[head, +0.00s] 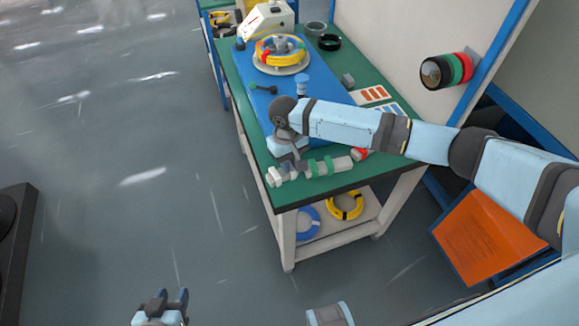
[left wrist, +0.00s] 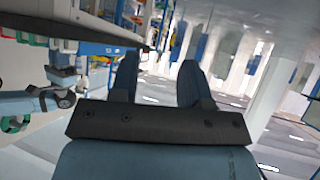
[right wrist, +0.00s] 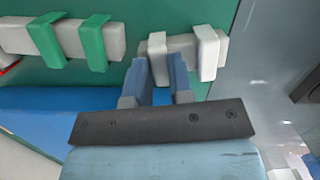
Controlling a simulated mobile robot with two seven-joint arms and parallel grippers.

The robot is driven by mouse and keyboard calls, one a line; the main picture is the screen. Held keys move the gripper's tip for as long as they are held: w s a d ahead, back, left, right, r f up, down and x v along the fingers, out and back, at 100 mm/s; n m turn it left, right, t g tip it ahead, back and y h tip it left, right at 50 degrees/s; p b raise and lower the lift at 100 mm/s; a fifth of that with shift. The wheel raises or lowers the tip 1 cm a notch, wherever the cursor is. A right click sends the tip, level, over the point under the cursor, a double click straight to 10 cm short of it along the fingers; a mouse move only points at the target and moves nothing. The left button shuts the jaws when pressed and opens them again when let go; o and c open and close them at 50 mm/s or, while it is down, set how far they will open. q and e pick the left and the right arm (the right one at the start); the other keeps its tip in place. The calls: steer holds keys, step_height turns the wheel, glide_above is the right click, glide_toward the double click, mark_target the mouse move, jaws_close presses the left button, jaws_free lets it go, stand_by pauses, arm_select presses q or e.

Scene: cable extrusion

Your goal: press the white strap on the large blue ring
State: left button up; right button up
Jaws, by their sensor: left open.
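A blue ring (head: 308,223) lies on the shelf under the table, beside a yellow ring; no white strap on it can be made out. My right gripper (head: 297,160) is low over this bar. In the right wrist view its fingers (right wrist: 161,72) are a little apart, one on each side of the inner white strap (right wrist: 157,57). Whether they press it is unclear. My left gripper (head: 172,298) is open and empty, over the floor away from the table.
A coil of yellow, red and blue rings (head: 280,52) sits on a round stand on the blue board (head: 262,100). Black, green and red rolls (head: 447,69) hang on the panel.

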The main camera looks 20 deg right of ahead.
steer(key=shift+c, duration=1)
arm_select(q)
steer(key=shift+d, duration=0.1)
steer(key=shift+r, duration=0.1)
arm_select(e)
step_height(320, 180, up, 2)
steer(key=p, duration=0.2)
steer(key=shift+r+p, duration=0.1)
steer(key=shift+p, duration=0.2)
step_height(320, 180, up, 2)
steer(key=shift+p, duration=1.2)
arm_select(q)
step_height(320, 180, up, 8)
steer(key=p, duration=0.4)
steer(key=shift+s+a+f+m+t, duration=0.25)
steer(key=shift+s+a+m+t, duration=0.05)
steer(key=shift+m, duration=0.1)
arm_select(e)
step_height(320, 180, up, 4)
steer(key=shift+f, duration=0.1)
